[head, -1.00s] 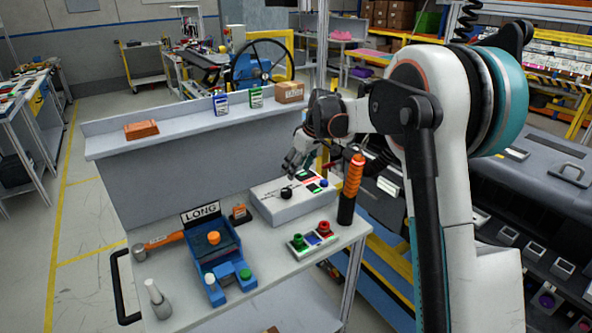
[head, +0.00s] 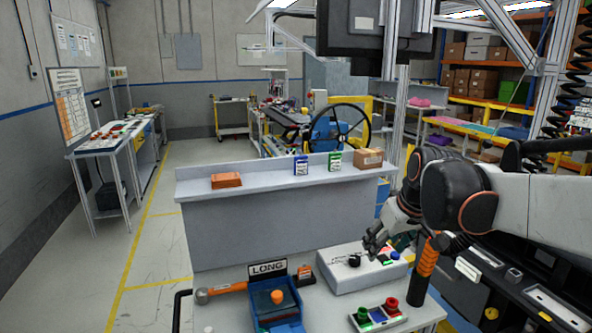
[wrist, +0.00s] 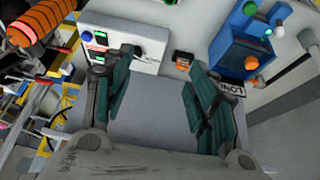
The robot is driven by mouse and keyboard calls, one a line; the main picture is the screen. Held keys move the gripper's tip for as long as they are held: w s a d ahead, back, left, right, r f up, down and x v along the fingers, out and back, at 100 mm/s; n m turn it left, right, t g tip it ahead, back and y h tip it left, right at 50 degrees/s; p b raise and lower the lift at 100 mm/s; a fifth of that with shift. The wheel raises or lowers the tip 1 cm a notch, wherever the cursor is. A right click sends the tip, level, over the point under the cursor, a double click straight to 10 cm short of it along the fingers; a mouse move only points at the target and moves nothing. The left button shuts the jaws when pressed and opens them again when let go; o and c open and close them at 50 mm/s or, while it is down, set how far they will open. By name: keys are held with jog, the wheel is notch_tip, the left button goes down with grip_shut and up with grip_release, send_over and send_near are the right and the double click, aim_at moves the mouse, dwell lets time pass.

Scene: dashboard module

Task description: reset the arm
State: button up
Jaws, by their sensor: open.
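My gripper (head: 385,243) is open and empty. It hangs above the white control box (head: 350,272) at the back right of the workbench. In the wrist view my gripper (wrist: 165,90) shows two green-padded fingers spread wide with nothing between them. The control box (wrist: 150,50) shows there behind the left finger, with a black knob and lit buttons. My arm comes in from the right side of the head view.
A blue device with a LONG sign (head: 268,268), an orange-handled hammer (head: 222,289) and a red and green button box (head: 378,318) are on the workbench. An orange-handled tool (head: 428,258) stands upright near my gripper. A grey shelf (head: 265,173) holds small boxes.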

jog(key=s+f+m+t, duration=0.1)
jog(key=s+f, duration=0.1)
jog(key=s, duration=0.9)
jog(key=s+f+m+t+h, duration=0.1)
jog(key=s+f+m, duration=0.1)
jog(key=s, duration=1)
jog(key=shift+s+a+f, duration=0.2)
jog(key=shift+a+f, duration=0.05)
jog(key=shift+f, duration=0.6)
